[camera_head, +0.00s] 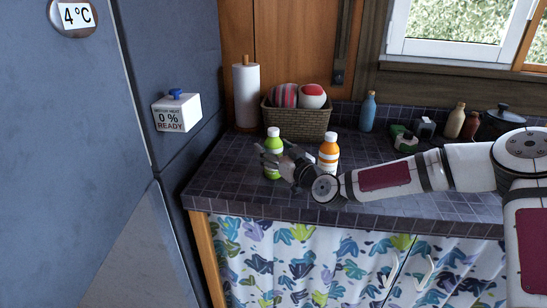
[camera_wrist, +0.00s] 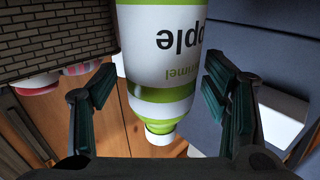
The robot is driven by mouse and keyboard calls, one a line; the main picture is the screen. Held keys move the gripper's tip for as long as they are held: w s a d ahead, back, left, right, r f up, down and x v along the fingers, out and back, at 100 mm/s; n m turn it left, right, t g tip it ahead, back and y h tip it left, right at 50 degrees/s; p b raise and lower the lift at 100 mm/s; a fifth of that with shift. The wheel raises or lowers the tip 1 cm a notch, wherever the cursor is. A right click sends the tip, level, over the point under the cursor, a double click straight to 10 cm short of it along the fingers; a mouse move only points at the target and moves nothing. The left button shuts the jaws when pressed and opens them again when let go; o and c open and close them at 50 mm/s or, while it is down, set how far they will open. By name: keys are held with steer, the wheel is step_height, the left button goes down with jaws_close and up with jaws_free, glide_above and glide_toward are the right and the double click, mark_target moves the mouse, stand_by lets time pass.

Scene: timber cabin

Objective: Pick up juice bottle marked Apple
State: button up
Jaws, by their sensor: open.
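The juice bottle marked Apple (camera_head: 273,152) is green and white with a white cap. It stands upright on the dark tiled counter in front of the wicker basket. In the wrist view the bottle (camera_wrist: 163,50) appears upside down, with part of the word "Apple" readable on its white label. My gripper (camera_head: 268,154) is at the bottle, and its fingers partly cover it in the head view. In the wrist view the gripper (camera_wrist: 158,82) is open, with one finger on either side of the bottle and gaps between. An orange bottle (camera_head: 328,153) with a white cap stands just to the right.
The wicker basket (camera_head: 296,122) holds two round patterned things. A paper towel roll (camera_head: 246,97) stands behind, left of the basket. The blue-grey fridge (camera_head: 90,150) borders the counter on the left. A blue bottle (camera_head: 368,112) stands at the back. Counter (camera_head: 235,190) space in front is clear.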

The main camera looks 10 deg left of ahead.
steer(key=c, duration=1.5)
steer(key=shift+r, duration=0.2)
